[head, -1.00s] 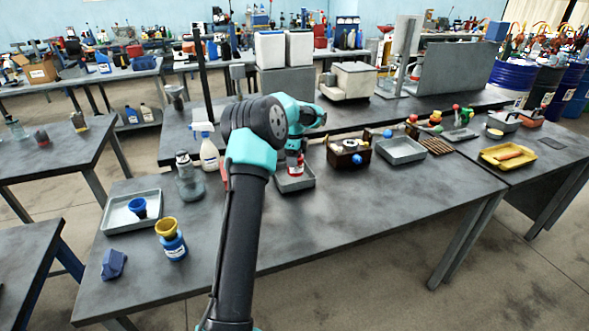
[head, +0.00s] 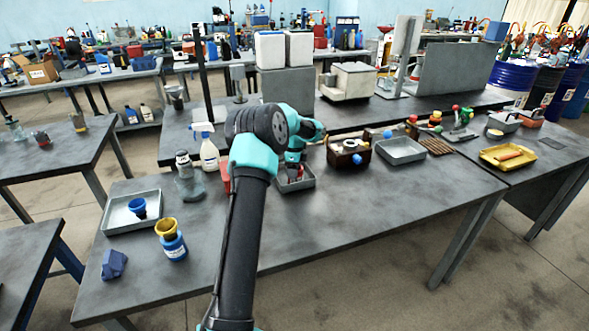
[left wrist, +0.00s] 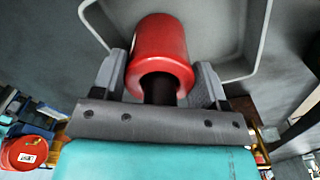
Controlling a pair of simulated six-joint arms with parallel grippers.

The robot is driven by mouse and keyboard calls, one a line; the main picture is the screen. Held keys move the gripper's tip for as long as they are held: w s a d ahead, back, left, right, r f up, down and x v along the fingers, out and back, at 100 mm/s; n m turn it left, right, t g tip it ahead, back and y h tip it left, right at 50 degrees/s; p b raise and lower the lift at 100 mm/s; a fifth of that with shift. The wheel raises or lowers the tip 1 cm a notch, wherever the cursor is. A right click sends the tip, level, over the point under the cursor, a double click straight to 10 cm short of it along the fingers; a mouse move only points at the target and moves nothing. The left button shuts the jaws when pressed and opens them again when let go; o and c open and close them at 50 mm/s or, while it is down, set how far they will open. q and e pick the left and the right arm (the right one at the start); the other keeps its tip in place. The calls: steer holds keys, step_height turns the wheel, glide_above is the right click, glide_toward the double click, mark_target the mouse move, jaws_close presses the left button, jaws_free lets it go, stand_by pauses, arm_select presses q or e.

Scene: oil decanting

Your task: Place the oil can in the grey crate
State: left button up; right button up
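The oil can is a red cylinder that shows between my left gripper's fingers in the left wrist view (left wrist: 160,52). In the head view only a small red part of it shows (head: 293,172), below the gripper. My left gripper (head: 294,165) is shut on the can, with one finger on each side of it. The grey crate (head: 310,181) is a shallow tray on the table under the gripper. The can is low inside its outline; whether it touches the floor I cannot tell. Crate walls also show in the left wrist view (left wrist: 258,35). My right gripper is not in view.
A brown box (head: 348,153) and another grey tray (head: 402,150) stand to the right. A spray bottle (head: 209,152) and a glass flask (head: 189,184) stand to the left. A blue bottle with yellow funnel (head: 172,243) is nearer. The table's front middle is clear.

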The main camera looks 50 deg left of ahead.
arm_select(q)
steer(key=o, duration=0.4)
steer(key=shift+r, duration=0.15)
step_height(320, 180, up, 12)
stand_by(0.6)
stand_by(0.5)
